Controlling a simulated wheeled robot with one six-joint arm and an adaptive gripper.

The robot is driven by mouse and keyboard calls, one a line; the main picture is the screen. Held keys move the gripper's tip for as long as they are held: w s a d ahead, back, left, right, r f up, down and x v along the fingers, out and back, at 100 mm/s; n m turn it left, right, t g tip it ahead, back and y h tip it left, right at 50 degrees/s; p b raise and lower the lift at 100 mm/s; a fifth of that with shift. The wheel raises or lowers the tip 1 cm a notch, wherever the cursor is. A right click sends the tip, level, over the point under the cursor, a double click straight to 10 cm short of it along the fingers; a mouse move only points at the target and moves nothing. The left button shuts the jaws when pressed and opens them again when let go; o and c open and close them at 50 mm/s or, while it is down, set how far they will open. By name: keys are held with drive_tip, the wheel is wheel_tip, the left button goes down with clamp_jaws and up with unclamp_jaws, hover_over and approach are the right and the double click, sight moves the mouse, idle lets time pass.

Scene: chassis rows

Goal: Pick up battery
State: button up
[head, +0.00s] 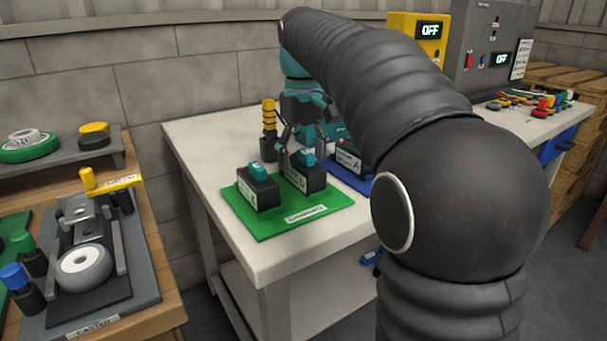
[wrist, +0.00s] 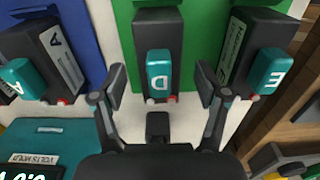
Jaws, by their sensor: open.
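Battery D (wrist: 158,60), a black block with a teal cap, lies centred in the wrist view and stands on the green mat in the head view (head: 303,175). Battery E (wrist: 255,55) is to its right in the wrist view and nearer the mat's front-left in the head view (head: 258,190). Battery A (wrist: 45,58) sits at the blue mat, to the left in the wrist view. My gripper (wrist: 161,82) is open and empty, its two fingers spread on either side of battery D's near end. In the head view my gripper (head: 302,150) is just above battery D.
The green mat (head: 290,228) lies on a pale table (head: 210,135). A teal meter (wrist: 45,140) is close to the left finger. A yellow-and-black stacked post (head: 269,118) stands behind the batteries. A wooden bench with a caster fixture (head: 85,265) is at the left.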

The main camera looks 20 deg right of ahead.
sight(304, 170)
drive_tip(key=f, duration=0.3)
drive_tip(key=shift+s+f, duration=0.15)
drive_tip(key=shift+s, duration=0.05)
clamp_jaws()
wheel_tip(304, 170, up, 5)
drive_tip(key=shift+f+p, duration=0.2)
drive_tip(key=shift+p, duration=0.1)
drive_tip(key=s+d+r, duration=0.3)
drive_tip(key=s+r, duration=0.3)
drive_tip(key=s, duration=0.5)
drive_tip(key=shift+r, duration=0.25)
